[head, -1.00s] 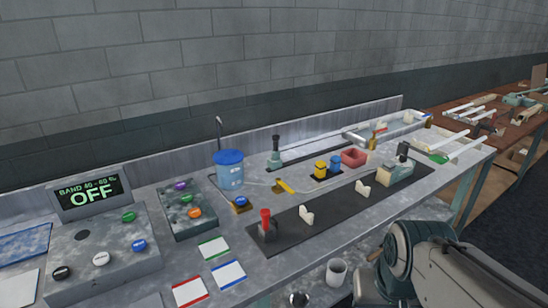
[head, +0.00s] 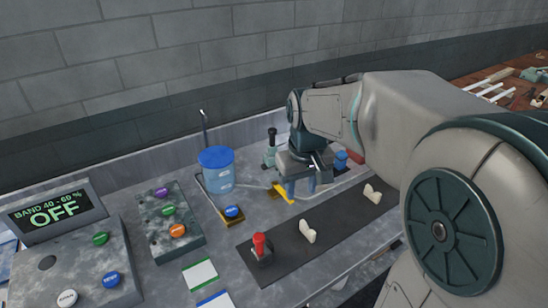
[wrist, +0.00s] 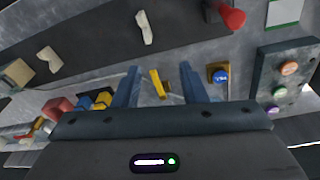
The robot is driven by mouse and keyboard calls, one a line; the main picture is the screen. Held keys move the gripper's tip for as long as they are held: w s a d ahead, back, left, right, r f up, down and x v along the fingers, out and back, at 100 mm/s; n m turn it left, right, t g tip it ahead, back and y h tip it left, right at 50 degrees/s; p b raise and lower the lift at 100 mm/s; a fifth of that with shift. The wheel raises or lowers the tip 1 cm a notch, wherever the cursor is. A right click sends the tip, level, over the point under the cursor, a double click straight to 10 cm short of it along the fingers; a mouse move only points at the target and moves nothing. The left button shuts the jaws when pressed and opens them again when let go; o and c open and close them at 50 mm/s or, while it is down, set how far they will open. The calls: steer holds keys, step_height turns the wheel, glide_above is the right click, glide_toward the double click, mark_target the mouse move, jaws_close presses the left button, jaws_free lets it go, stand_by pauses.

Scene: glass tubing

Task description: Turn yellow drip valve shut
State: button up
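The yellow drip valve (head: 281,193) is a small yellow lever on the bench, right of the blue-lidded container (head: 217,172). In the wrist view the yellow lever (wrist: 157,84) stands between my two blue fingers, apart from both. My gripper (wrist: 159,88) is open, with a wide gap and nothing held. I cannot tell how far the fingertips are above the bench.
A blue button (head: 233,211) on a yellow base is left of the valve. A red-topped lever (head: 259,245) and white clips (head: 308,231) are on the dark strip in front. The display (head: 57,207) reads "BAND 40 - 60 %" and "OFF".

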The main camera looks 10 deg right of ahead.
steer(key=n+g+p, duration=0.2)
steer(key=p, duration=0.1)
glide_above(282, 195)
steer(key=s+d, duration=0.1)
steer(key=f, duration=0.1)
step_height(282, 195, down, 14)
steer(key=shift+w+d+r+p, duration=0.1)
steer(key=shift+d+p, duration=0.05)
steer(key=shift+p, duration=1.05)
jaws_close()
